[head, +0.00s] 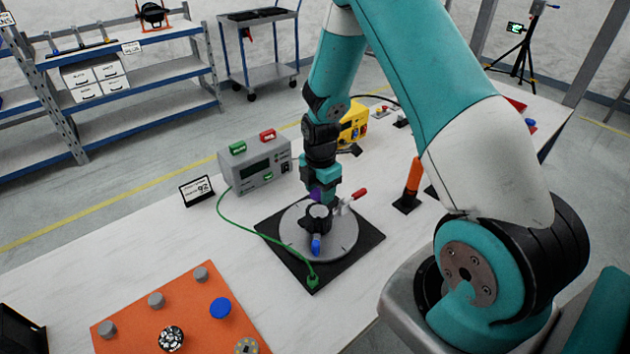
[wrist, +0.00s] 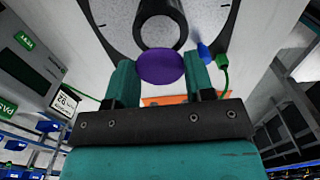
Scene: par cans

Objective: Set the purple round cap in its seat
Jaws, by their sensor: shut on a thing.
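The purple round cap (wrist: 162,68) is pinched between the two teal fingers of my gripper (wrist: 160,80) in the wrist view. In the head view a sliver of the purple cap (head: 315,195) shows below my gripper (head: 321,190). A black ring-shaped holder with a round opening (wrist: 160,30), which looks like the seat, stands just beyond the cap in the wrist view. In the head view this black holder (head: 317,222) stands on a grey round plate (head: 345,238). The cap appears above the holder and apart from it; the exact gap cannot be told.
A red-handled clamp (head: 356,196) and a blue part (head: 316,246) flank the holder. A green cable (head: 245,232) runs from the grey meter box (head: 257,175) to the black mat (head: 365,240). An orange board (head: 190,292) with knobs and a blue disc lies front left.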

